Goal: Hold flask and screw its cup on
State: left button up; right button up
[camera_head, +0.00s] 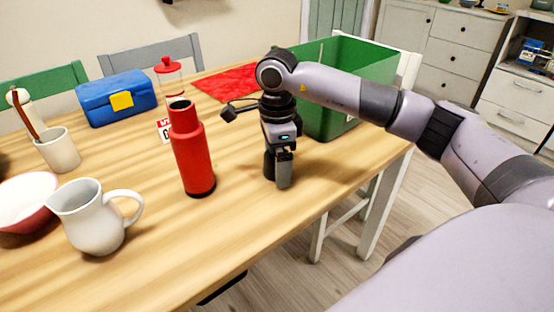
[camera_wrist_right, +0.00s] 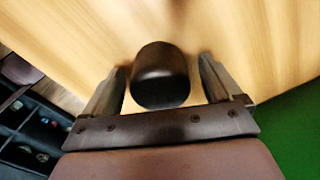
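The red flask (camera_head: 192,155) stands upright on the table in the head view, with its dark mouth uncovered. My right gripper (camera_head: 281,180) points down at the tabletop to the right of the flask. In the right wrist view, a rounded black cup (camera_wrist_right: 160,75) lies between the two fingers of this gripper (camera_wrist_right: 161,66). A gap shows beside the cup on the right, so the fingers are open around it. In the head view the cup is mostly hidden behind the finger. My left gripper is not in view.
A white pitcher (camera_head: 95,218) stands left of the flask. A blue box (camera_head: 117,103), a red-lidded jar (camera_head: 170,78) and a red cloth (camera_head: 228,83) are farther back. A green crate (camera_head: 350,60) stands close behind my right gripper. The table's front right is clear.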

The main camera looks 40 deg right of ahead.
jog(key=c, duration=1)
jog(key=shift+r, duration=0.15)
pick_arm(q)
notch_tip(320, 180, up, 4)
jog(key=p, duration=0.5)
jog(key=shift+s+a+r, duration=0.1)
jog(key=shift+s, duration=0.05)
pick_arm(e)
notch_tip(320, 180, up, 20)
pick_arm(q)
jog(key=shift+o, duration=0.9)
